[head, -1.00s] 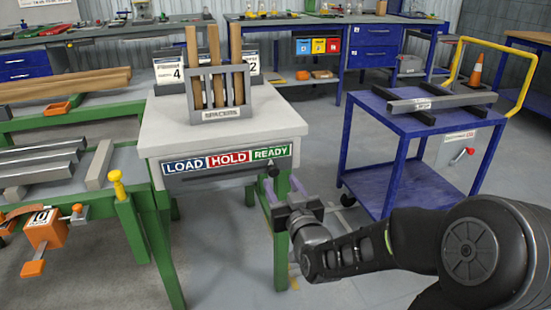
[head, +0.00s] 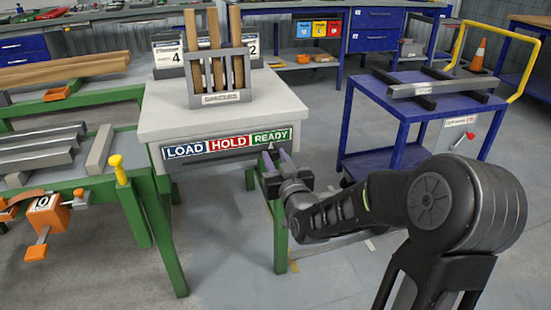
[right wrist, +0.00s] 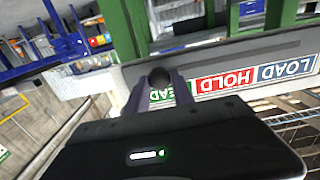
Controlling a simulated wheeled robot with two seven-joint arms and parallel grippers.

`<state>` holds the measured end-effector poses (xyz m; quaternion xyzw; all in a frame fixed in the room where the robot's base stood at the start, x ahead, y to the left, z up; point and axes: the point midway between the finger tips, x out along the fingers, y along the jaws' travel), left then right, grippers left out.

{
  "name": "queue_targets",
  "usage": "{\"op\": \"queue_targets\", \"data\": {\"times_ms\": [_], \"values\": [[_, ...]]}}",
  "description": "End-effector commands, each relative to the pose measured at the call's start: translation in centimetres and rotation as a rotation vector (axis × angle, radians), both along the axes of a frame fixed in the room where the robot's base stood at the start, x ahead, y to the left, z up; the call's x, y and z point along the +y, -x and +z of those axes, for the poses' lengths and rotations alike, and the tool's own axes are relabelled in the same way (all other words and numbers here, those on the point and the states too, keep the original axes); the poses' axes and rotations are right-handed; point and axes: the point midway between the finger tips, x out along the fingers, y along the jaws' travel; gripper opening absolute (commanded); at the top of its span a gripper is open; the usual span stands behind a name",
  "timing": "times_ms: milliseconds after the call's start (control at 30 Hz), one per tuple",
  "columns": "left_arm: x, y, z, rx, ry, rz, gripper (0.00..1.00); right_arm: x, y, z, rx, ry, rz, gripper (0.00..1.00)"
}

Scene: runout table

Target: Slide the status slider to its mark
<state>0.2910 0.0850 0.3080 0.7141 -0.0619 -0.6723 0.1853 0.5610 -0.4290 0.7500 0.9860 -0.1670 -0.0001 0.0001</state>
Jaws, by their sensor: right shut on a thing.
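The status slider is a dark knob with a small pale pointer (head: 271,147), on the front edge of the white-topped table. It stands below the green READY field of the LOAD / HOLD / READY label strip (head: 228,142). My right gripper (head: 276,158) is at the knob, its purple fingers reaching it from the front. In the right wrist view the round black knob (right wrist: 160,77) sits between the fingertips, and the gripper is shut on it. The READY field is partly hidden there by a finger. My left gripper is not in view.
A spacer rack (head: 220,97) with wooden sticks stands on the tabletop (head: 165,118). A blue cart (head: 385,115) with a yellow handle stands to the right. A green bench (head: 130,165) with metal bars and an orange clamp is at left. Floor is open in front.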

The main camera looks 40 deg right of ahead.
Motion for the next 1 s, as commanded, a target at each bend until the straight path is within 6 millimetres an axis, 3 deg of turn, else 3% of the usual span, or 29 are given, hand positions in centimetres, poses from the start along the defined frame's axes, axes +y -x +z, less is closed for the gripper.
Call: {"op": "queue_targets", "data": {"times_ms": [300,1000], "values": [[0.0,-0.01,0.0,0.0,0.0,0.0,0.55,0.0,0.01,0.01,0.0,0.0,0.0,0.0],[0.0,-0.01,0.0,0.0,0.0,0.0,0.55,0.0,0.01,0.01,0.0,0.0,0.0,0.0]]}}
